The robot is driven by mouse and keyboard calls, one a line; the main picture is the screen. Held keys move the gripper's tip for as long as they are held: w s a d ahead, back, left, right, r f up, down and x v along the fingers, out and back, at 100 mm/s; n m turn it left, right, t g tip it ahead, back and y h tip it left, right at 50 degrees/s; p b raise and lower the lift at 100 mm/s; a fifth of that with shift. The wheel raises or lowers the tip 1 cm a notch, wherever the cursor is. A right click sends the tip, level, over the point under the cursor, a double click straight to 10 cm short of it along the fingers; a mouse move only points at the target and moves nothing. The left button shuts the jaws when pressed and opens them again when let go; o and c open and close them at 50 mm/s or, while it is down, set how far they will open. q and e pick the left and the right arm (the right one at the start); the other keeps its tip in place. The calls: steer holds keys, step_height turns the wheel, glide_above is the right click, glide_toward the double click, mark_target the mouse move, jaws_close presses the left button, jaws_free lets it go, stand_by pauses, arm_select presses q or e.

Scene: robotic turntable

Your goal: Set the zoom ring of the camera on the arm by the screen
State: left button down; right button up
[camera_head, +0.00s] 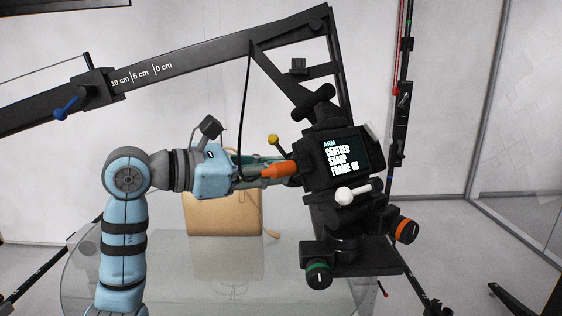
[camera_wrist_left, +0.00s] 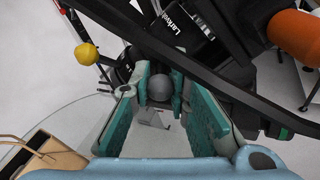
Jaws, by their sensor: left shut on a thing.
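The black camera (camera_head: 318,158) hangs on the arm, and its screen (camera_head: 346,155) reads "ARM CENTRED SHARP FRAME OK". My left gripper (camera_head: 284,168) reaches in from the left at the camera's lens side, partly hidden behind an orange handle (camera_head: 268,171). In the left wrist view my left gripper (camera_wrist_left: 160,95) has its teal-padded fingers on both sides of a grey round knob (camera_wrist_left: 159,86) and is shut on it. I cannot tell which ring the knob belongs to; the zoom ring is not clearly visible. My right gripper is not in view.
A yellow knob (camera_head: 273,139) and a white lever (camera_head: 352,193) stick out near the camera. Green-banded (camera_head: 318,272) and orange-banded (camera_head: 404,230) knobs sit below. A black boom (camera_head: 200,62) with a scale passes above.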

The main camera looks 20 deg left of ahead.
arm_select(q)
steer(key=c, duration=1.5)
jaws_free()
steer(key=v, duration=1.2)
steer(key=shift+f, duration=0.15)
steer(key=shift+s+a, duration=0.1)
